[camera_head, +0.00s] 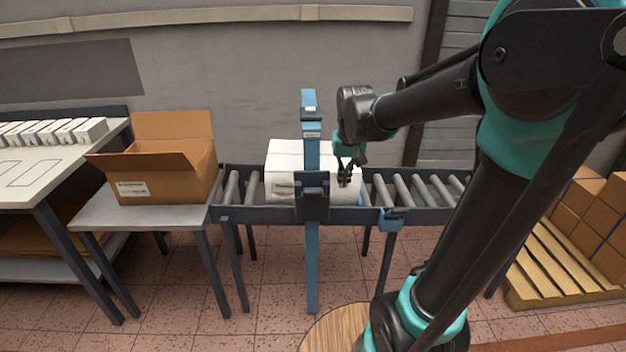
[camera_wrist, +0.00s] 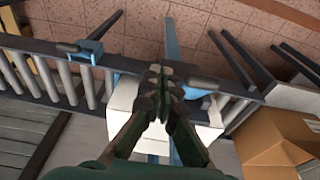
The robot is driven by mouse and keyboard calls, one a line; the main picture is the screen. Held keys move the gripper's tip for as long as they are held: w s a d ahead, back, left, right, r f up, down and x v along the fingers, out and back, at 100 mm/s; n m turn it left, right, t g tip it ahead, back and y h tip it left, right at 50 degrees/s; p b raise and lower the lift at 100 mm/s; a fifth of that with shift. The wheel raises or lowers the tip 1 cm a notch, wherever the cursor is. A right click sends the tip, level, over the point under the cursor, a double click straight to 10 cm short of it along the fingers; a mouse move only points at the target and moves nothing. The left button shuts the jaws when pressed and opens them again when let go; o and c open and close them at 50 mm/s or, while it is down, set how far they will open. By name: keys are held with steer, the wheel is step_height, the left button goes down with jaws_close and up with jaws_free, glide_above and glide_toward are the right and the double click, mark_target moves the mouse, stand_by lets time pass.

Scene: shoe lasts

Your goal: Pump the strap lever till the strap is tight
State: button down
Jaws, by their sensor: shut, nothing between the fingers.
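My gripper (camera_head: 345,176) is shut and empty, just right of the blue strap post in the head view. In the wrist view my shut fingertips (camera_wrist: 165,78) point toward the dark mount on the conveyor rail. A white box (camera_head: 283,158) sits on the rollers behind the blue upright (camera_head: 311,150), which carries a dark block (camera_head: 312,190). A dark-gripped lever (camera_wrist: 203,82) shows close to the right of my fingertips in the wrist view, apart from them as far as I can tell. The strap's tightness cannot be made out.
The roller conveyor (camera_head: 420,216) has a blue bracket (camera_head: 391,221) on its front rail, right of my gripper. An open cardboard box (camera_head: 170,160) stands on a table to the left. A pallet (camera_head: 560,265) with cartons stands at the right.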

mark_target(312, 136)
steer(key=shift+g, duration=0.8)
steer(key=w+a+r, duration=0.2)
steer(key=a+r, duration=0.1)
steer(key=w+a+r, duration=0.2)
steer(key=w+r, duration=0.1)
steer(key=w+a+r, duration=0.3)
steer(key=shift+w+a+r, duration=0.15)
steer(key=shift+a+r, duration=0.15)
steer(key=shift+f, duration=0.1)
step_height(312, 136, down, 10)
steer(key=shift+w+r, duration=0.15)
steer(key=shift+r, duration=0.1)
steer(key=s+f, duration=0.2)
steer(key=shift+f, duration=0.3)
steer(key=shift+s+f, duration=0.35)
steer(key=shift+s, duration=0.05)
steer(key=shift+s+f+t, duration=0.2)
steer(key=shift+s+t, duration=0.1)
